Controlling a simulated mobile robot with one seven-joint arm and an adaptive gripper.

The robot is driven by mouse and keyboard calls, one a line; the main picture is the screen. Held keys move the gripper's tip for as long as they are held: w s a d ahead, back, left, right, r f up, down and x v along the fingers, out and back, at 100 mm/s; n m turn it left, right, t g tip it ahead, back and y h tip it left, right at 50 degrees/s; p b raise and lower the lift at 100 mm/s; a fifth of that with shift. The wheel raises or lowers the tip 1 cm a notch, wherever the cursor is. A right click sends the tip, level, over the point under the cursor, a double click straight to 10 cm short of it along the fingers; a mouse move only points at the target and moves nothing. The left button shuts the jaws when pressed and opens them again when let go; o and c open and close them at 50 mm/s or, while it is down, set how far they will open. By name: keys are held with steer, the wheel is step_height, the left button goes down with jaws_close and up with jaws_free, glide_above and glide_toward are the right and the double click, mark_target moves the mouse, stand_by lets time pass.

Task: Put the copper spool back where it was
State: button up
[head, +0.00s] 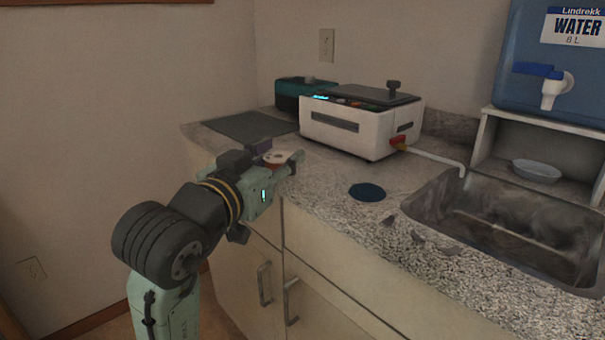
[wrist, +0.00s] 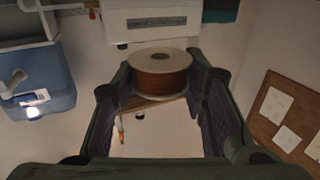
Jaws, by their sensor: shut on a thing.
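The copper spool (wrist: 160,78) has pale round flanges, a dark centre hole and a copper-brown winding. In the wrist view it sits between the two fingers of my gripper (wrist: 162,88), which is shut on it. In the head view the spool (head: 277,158) shows its pale top between the fingers of my gripper (head: 276,160), near the left end of the counter. I cannot tell how high it is held. Part of the spool is hidden by the fingers.
The granite counter (head: 335,178) carries a dark mat (head: 248,125), a white machine (head: 350,135) with a spout pipe, a teal device (head: 291,92) and a dark blue disc (head: 367,192). A sink (head: 490,228) and a blue water container (head: 540,55) are at right.

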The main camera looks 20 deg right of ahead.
steer(key=p, duration=0.4)
steer(key=s+d+p, duration=0.1)
steer(key=p, duration=0.4)
steer(key=shift+d+f, duration=0.1)
steer(key=shift+d, duration=0.15)
steer(key=w+d, duration=0.1)
steer(key=w, duration=0.3)
steer(key=w+d+f+p, duration=0.1)
steer(key=w, duration=0.3)
steer(key=w+f+p, duration=0.1)
steer(key=w, duration=0.4)
steer(key=shift+d, duration=0.4)
step_height(320, 180, down, 4)
steer(key=shift+r+p, duration=0.25)
steer(key=shift+p, duration=0.25)
